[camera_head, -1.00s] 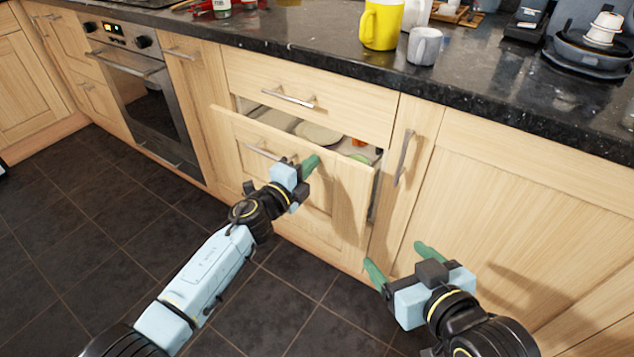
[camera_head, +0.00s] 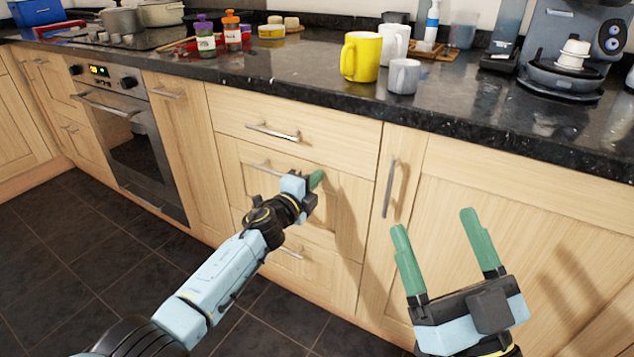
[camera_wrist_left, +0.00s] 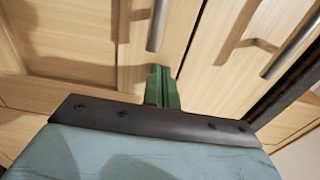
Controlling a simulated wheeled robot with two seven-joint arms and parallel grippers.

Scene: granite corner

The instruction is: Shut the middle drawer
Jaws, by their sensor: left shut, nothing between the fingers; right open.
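The middle drawer (camera_head: 232,178) has a pale wood front that now looks flush with the cabinet, below the top drawer (camera_head: 330,134). Its metal handle (camera_head: 262,168) is partly hidden by my left arm. My left gripper (camera_head: 316,180) is shut and empty, with its green fingertips at the middle drawer's front. In the left wrist view its shut fingers (camera_wrist_left: 161,88) point at pale wood; I cannot tell whether they touch it. My right gripper (camera_head: 442,243) is open and empty, in front of the cupboard door on the right.
The dark granite counter (camera_head: 290,80) above holds a yellow mug (camera_head: 360,57), a grey mug (camera_head: 403,76), jars and a coffee machine (camera_head: 572,50). An oven (camera_head: 135,150) is at the left. The tiled floor (camera_head: 75,240) is clear.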

